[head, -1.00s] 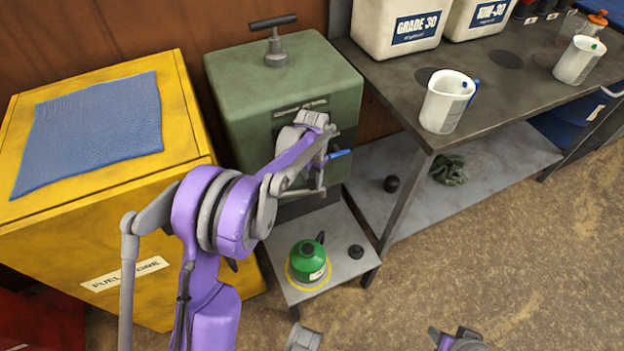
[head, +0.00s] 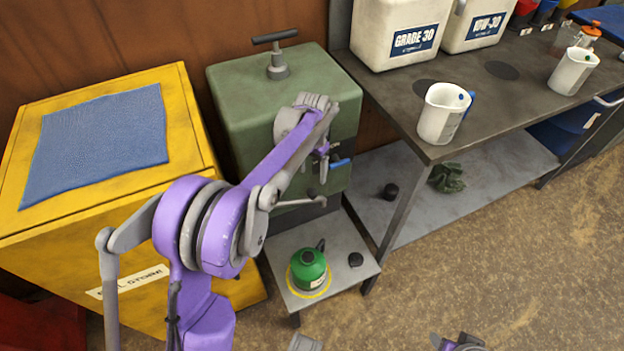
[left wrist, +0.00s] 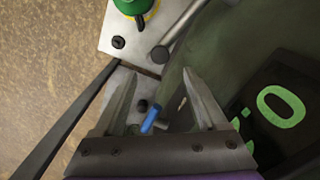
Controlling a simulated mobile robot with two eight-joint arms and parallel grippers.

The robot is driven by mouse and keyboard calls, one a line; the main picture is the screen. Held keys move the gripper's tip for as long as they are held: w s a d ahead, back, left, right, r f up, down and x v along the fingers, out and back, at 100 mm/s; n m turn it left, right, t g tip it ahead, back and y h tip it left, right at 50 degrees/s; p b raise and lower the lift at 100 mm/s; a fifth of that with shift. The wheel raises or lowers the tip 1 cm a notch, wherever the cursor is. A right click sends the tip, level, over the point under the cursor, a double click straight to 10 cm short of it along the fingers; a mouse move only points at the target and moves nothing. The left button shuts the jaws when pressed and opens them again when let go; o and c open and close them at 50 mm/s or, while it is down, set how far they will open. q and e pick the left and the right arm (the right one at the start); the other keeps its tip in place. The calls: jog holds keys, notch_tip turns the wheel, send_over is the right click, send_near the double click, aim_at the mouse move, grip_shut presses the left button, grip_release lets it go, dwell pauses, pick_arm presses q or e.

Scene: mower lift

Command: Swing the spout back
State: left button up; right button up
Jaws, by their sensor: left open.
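The green oil tank (head: 235,105) has a dark recess on its front. The spout (head: 296,203) is a thin grey pipe low on that front, reaching left above the small stand. It also shows in the left wrist view (left wrist: 178,36) as a grey bar with a round end, beyond my fingertips. A blue-tipped tap lever (head: 341,163) sticks out above the spout; in the left wrist view the lever (left wrist: 151,120) lies between the fingers. My left gripper (left wrist: 161,75) is open and empty, before the tank front. My right gripper (head: 458,343) barely shows at the bottom edge.
A green can (head: 308,268) and a black cap (head: 355,259) are on the low stand (head: 292,240). The bench (head: 430,165) at right carries a white jug (head: 442,115) and canisters. A yellow fuel cabinet (head: 200,150) stands at left.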

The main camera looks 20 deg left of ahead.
pick_arm(q)
jog(key=shift+r, duration=0.95)
jog(key=shift+s+r, duration=0.1)
jog(key=shift+s, duration=0.05)
jog(key=c, duration=0.3)
jog(key=s+r+m, duration=0.1)
jog(key=s, duration=0.1)
jog(key=s+r+m+t, duration=0.1)
jog(key=s+r, duration=0.1)
jog(key=s, duration=0.1)
jog(key=s+r+m+t+h, duration=0.1)
jog(key=s, duration=0.1)
jog(key=shift+s+a+r, duration=0.15)
jog(key=shift+s+r, duration=0.05)
grip_shut()
jog(key=s+r+m+t, duration=0.2)
jog(key=s+m+t, duration=0.3)
jog(key=s, duration=0.5)
jog(key=m+b, duration=0.2)
jog(key=b, duration=0.6)
send_near(309, 199)
jog(key=shift+h, duration=0.3)
jog(key=shift+w+d+f, duration=1.2)
jog(key=shift+w+f, duration=0.05)
jog(key=shift+f, duration=0.25)
